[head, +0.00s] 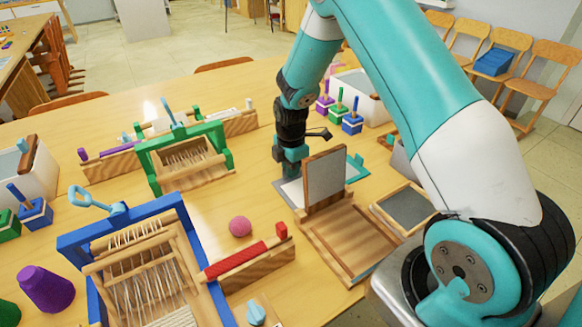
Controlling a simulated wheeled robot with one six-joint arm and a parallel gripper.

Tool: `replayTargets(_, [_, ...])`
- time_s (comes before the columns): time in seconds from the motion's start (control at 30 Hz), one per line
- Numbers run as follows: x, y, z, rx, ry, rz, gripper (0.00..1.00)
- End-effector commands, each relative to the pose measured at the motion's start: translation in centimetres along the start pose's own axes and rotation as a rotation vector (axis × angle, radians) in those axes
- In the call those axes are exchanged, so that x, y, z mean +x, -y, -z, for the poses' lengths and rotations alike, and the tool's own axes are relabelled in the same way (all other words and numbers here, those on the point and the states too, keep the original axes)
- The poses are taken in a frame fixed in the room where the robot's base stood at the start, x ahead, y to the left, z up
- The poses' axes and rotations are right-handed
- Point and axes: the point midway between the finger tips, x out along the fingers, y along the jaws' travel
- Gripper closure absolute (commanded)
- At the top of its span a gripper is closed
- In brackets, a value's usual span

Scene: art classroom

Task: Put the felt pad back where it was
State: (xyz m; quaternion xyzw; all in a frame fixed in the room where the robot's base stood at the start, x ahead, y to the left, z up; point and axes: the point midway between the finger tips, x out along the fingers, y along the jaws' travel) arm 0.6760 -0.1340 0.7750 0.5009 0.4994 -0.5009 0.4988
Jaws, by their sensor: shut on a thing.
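A flat light-grey piece, which I take for the felt pad (288,191), shows at the tabletop just behind an upright grey panel. My gripper (291,170) points down onto it from behind the panel, and its fingers are shut. The fingertips meet the grey piece, but the contact is small and partly hidden. The panel hides the right part of the grey piece.
A grey wooden-framed board (405,208) lies right of the tray. A teal flat thing (357,168) lies behind the panel. A pink ball (240,226), a red-topped wooden block (236,259), a blue loom (75,243) and a green loom (226,158) stand to the left.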

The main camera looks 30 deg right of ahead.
Motion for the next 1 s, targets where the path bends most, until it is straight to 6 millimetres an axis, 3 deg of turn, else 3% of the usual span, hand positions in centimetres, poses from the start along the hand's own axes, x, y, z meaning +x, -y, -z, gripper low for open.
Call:
replayTargets(0.13, [0.4,0.0,0.0,0.000,0.000,0.000,1.00])
replayTargets(0.17, [0.3,0.0,0.0,0.000,0.000,-0.001,0.86])
replayTargets(0.27, [0.3,0.0,0.0,0.000,0.000,0.000,0.63])
replayTargets(0.67, [-0.6,-0.1,0.0,0.000,0.000,-0.002,0.63])
replayTargets(0.77, [-2.3,-0.1,0.0,0.000,0.000,-0.004,0.63])
replayTargets(1.0, [-8.4,-0.1,0.0,0.000,0.000,-0.007,0.63])
